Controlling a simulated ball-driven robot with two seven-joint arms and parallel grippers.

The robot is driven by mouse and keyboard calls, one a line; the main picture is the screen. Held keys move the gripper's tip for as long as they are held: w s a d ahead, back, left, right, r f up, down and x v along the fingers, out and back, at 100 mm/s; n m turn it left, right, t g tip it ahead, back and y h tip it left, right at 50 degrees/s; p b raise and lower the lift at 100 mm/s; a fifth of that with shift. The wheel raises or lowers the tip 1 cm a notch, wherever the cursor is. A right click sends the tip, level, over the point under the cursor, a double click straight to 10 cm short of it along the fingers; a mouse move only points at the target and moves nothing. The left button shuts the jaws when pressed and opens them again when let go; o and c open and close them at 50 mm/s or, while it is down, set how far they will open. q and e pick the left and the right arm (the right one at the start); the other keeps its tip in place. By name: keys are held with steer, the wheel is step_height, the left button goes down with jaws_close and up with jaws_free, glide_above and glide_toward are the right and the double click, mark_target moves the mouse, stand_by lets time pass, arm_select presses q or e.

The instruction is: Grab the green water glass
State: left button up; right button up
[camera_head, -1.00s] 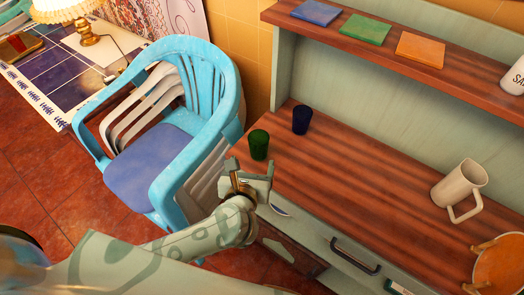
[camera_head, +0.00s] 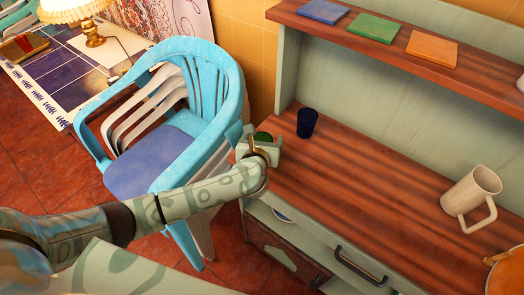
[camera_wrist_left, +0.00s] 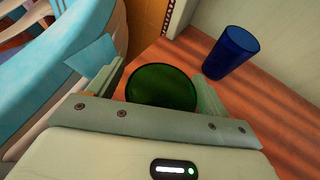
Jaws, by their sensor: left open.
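The green water glass (camera_head: 263,136) stands at the left end of the wooden counter, mostly hidden behind my left gripper (camera_head: 259,148). In the left wrist view, the dark green round of the glass (camera_wrist_left: 162,86) lies between the two fingers of my left gripper (camera_wrist_left: 155,84), which is open. One finger is on each side of the glass; I cannot tell whether either touches it. My right gripper is not in view.
A dark blue glass (camera_head: 307,122) stands close by, to the right of the green one. A beige mug (camera_head: 468,192) is farther right on the counter (camera_head: 350,185). A light blue chair (camera_head: 225,80) stands just left. A shelf (camera_head: 480,65) with coloured tiles runs above.

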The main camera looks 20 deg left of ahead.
arm_select(q)
steer(key=shift+s+r, duration=0.1)
steer(key=shift+c, duration=1)
steer(key=c, duration=0.9)
